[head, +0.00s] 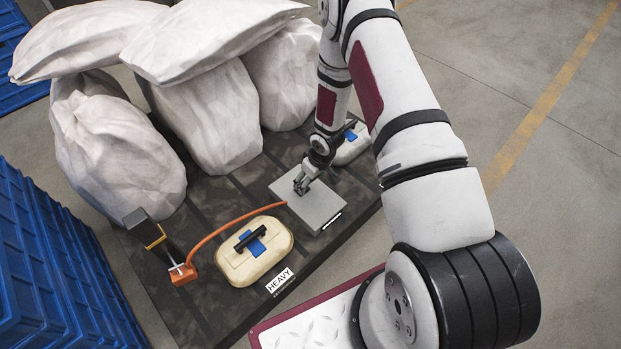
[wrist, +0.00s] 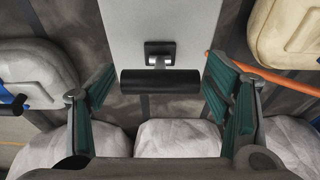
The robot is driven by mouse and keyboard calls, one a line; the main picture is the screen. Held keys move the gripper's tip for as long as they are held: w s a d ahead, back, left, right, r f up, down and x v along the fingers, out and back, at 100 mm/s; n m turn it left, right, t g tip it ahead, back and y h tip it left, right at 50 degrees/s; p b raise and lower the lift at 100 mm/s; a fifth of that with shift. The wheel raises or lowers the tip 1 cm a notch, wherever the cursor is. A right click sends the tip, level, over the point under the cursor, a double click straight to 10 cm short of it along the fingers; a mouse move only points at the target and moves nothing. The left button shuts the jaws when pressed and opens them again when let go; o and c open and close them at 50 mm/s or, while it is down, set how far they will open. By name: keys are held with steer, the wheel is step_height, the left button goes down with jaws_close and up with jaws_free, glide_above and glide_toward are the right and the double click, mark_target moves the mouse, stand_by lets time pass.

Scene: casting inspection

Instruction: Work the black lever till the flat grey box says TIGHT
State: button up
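The flat grey box (head: 322,207) lies on the dark mat, below my gripper (head: 302,184). A small strip with black and white parts (head: 332,221) is on its near edge; its text is too small to read. In the wrist view, a black bar handle on a short post (wrist: 160,81) stands on the grey box (wrist: 160,18). My gripper (wrist: 158,88) is open, its green-padded fingers to either side of the bar and apart from it. An orange base (head: 183,274) with a dark, yellow-marked upright part (head: 148,232) stands at the left, joined to the box by an orange hose (head: 232,222).
Another pale case (head: 352,150) is beyond my wrist. White sacks (head: 205,115) crowd the back; blue crates (head: 45,265) stand left.

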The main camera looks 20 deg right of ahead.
steer(key=shift+w+r, duration=0.1)
steer(key=shift+r, duration=0.55)
steer(key=a+v, duration=0.1)
steer(key=v, duration=0.9)
steer(key=shift+s+d+r, duration=0.3)
steer(key=shift+d+r, duration=0.05)
steer(key=shift+d, duration=0.15)
steer(key=w+f+g+p, duration=0.1)
steer(key=f, duration=0.3)
steer(key=w+f+g+p, duration=0.1)
steer(key=f+p, duration=0.1)
steer(key=f, duration=0.2)
steer(key=w+a+f+h+p, duration=0.1)
steer(key=f, duration=0.3)
steer(key=shift+f+g, duration=0.15)
steer(key=shift+g, duration=0.25)
